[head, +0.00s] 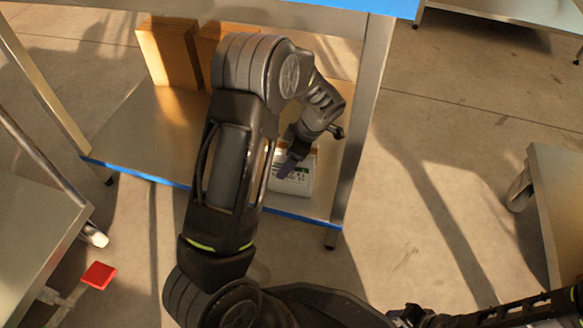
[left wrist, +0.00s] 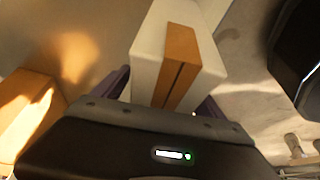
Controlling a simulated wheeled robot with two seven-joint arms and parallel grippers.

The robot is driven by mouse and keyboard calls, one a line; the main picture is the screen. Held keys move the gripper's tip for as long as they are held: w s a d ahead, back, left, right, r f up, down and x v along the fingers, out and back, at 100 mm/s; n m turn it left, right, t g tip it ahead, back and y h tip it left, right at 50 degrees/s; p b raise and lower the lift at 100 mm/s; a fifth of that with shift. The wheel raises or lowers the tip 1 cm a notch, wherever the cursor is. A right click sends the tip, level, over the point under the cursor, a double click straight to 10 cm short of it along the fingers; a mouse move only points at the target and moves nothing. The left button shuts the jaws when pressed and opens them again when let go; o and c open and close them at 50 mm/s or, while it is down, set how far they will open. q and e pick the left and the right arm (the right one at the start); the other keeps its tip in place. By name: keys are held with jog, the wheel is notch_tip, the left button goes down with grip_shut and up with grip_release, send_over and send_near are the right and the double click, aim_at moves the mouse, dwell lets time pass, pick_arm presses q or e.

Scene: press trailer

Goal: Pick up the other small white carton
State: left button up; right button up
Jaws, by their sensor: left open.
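A small white carton (head: 299,186) with dark print sits on the lower shelf of the metal table, near its blue front edge. In the left wrist view the white carton (left wrist: 149,55) shows a brown band along its middle. My left gripper (head: 288,168) reaches down at the carton, partly covering it. In the left wrist view the purple fingers of my left gripper (left wrist: 166,87) are apart, one on each side of the carton's near end. They are open, and I cannot tell whether they touch it. My right gripper does not show.
Brown boxes (head: 168,52) stand at the back of the lower shelf (head: 130,135), left of my arm. A table leg (head: 362,110) rises just right of the carton. A red square (head: 98,275) lies on the floor. Another metal table (head: 560,190) stands at the right.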

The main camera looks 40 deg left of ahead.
pick_arm(q)
jog(key=shift+f+b, duration=0.25)
jog(key=shift+b, duration=0.05)
jog(key=shift+c, duration=0.2)
grip_shut()
dwell(1.0)
jog(key=shift+w, duration=0.1)
